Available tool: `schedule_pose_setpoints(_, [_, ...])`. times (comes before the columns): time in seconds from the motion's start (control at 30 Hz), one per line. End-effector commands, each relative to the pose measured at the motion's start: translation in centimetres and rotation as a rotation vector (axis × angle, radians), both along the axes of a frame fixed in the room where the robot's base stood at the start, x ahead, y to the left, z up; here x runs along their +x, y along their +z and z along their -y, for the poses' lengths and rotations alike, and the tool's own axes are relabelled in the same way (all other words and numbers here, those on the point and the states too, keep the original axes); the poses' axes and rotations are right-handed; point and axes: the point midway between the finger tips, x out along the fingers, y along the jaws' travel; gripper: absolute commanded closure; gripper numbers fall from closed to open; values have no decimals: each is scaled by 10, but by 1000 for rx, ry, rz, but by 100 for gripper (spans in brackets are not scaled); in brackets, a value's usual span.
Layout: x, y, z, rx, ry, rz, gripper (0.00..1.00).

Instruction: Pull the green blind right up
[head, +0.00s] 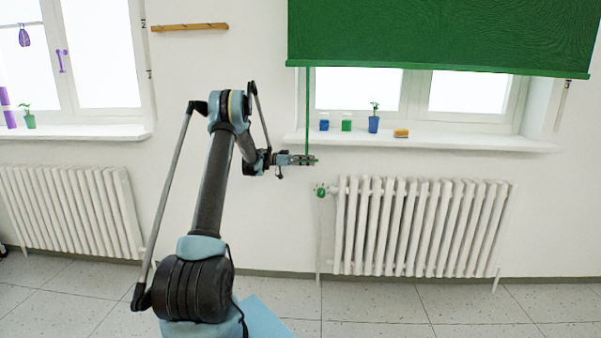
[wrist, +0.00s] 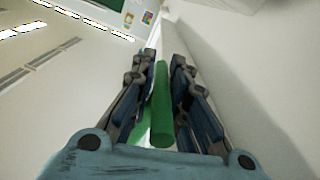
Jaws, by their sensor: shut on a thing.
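A thin green pull cord (head: 307,105) runs down from the blind's left end. My gripper (head: 312,159) is at the lower part of this cord, just below sill height. In the wrist view my gripper (wrist: 163,85) is shut on a green rod-like piece (wrist: 162,115) of the pull between its fingers.
The white sill (head: 460,143) carries two small jars, a blue pot with a plant (head: 374,122) and an orange-brown block (head: 401,133). A white radiator (head: 420,225) with a green valve knob (head: 320,191) stands below. A second window and radiator are at left.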

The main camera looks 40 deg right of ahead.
Motion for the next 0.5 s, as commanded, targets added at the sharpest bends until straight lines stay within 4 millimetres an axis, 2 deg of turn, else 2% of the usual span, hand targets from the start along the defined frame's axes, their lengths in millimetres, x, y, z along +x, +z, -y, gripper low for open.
schedule_pose_setpoints(0.17, [3, 11, 3, 1, 9, -2, 100])
schedule_pose_setpoints(0.5, [3, 12, 4, 2, 9, -1, 100])
